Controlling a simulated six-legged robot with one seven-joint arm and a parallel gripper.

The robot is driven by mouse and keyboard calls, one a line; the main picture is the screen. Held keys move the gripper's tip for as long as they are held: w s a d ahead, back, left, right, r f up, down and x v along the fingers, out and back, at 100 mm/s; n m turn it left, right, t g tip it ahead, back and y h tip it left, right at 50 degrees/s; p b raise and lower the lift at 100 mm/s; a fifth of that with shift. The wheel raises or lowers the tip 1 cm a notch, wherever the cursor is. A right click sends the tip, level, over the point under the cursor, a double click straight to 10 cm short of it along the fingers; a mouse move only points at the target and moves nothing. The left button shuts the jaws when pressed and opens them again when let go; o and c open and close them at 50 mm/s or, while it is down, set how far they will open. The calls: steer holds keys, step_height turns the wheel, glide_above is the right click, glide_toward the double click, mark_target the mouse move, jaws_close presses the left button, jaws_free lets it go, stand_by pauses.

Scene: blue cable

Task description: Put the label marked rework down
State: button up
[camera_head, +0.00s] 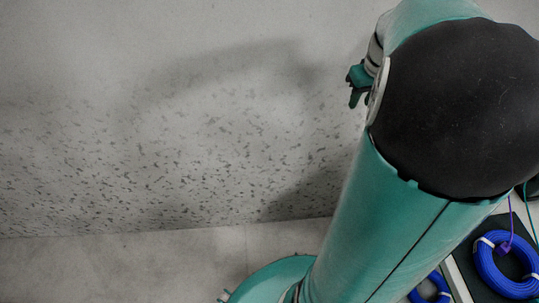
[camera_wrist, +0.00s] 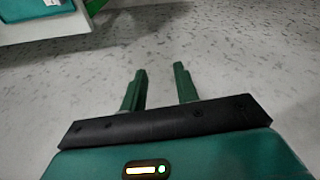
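My gripper (camera_wrist: 160,75) is open in the wrist view, its two green fingers apart with nothing between them. Speckled grey floor shows beyond the fingertips. In the head view only a small green part of the gripper (camera_head: 358,84) shows past my arm. I cannot make out a label marked rework in either view. A small white patch (camera_wrist: 52,3) sits on a teal object at the top left of the wrist view; any writing on it is too small to read.
Blue cable coils (camera_head: 508,262) with white ties lie at the lower right of the head view, partly on a dark surface. The teal object (camera_wrist: 28,10) rests on a white surface (camera_wrist: 45,30). The speckled floor (camera_head: 200,160) is clear.

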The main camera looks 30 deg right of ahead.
steer(key=w+a+r+n+t, duration=0.1)
steer(key=a+r, duration=0.1)
steer(key=a, duration=0.7)
steer(key=a+r+t, duration=0.1)
steer(key=a+r, duration=0.1)
steer(key=a, duration=0.6)
steer(key=s+a+n, duration=0.1)
steer(key=s+a, duration=0.2)
steer(key=a, duration=0.5)
steer(key=s+a+n+t, duration=0.1)
steer(key=s+a, duration=0.3)
steer(key=a, duration=0.4)
steer(key=shift+a+f+y, duration=0.35)
steer(key=shift+f+y, duration=0.05)
steer(key=shift+f, duration=0.05)
steer(key=shift+s+d, duration=0.1)
steer(key=shift+d, duration=0.1)
